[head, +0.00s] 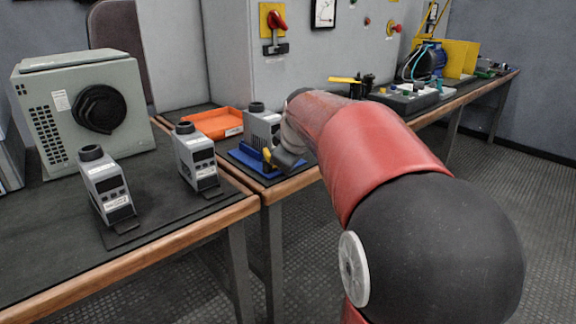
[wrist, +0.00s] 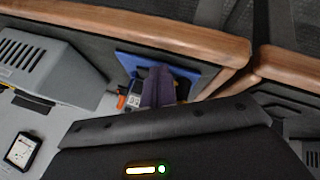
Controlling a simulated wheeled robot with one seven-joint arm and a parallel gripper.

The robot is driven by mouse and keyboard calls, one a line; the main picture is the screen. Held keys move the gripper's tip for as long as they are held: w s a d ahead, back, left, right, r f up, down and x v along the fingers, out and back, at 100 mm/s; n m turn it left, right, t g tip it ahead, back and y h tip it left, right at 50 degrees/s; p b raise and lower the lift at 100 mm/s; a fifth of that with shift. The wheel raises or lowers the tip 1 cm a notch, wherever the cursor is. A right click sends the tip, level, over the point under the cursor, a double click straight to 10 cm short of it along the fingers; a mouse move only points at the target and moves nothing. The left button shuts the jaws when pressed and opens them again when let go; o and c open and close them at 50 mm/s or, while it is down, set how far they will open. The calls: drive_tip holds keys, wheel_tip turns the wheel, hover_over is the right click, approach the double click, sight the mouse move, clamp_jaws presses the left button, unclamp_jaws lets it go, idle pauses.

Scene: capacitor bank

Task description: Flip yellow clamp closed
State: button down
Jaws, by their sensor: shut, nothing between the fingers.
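The yellow clamp (head: 268,157) shows in the head view at the front of a blue base (head: 244,160), below a grey capacitor unit (head: 258,124). My gripper (head: 280,163) is right beside the clamp, on its right, and partly covers the unit and base. I cannot tell whether it touches the clamp. In the wrist view my dark fingers (wrist: 156,82) are together with nothing between them, over the blue base (wrist: 192,76). The clamp cannot be made out there.
Two more grey units (head: 106,188) (head: 196,158) stand left on the dark bench. An orange tray (head: 213,124) lies behind the base. A large grey cabinet (head: 330,70) rises behind. The wooden bench edge (head: 292,186) runs close in front of the base.

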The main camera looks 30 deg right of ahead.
drive_tip(key=shift+w+d, duration=0.35)
drive_tip(key=shift+w, duration=0.05)
idle(0.7)
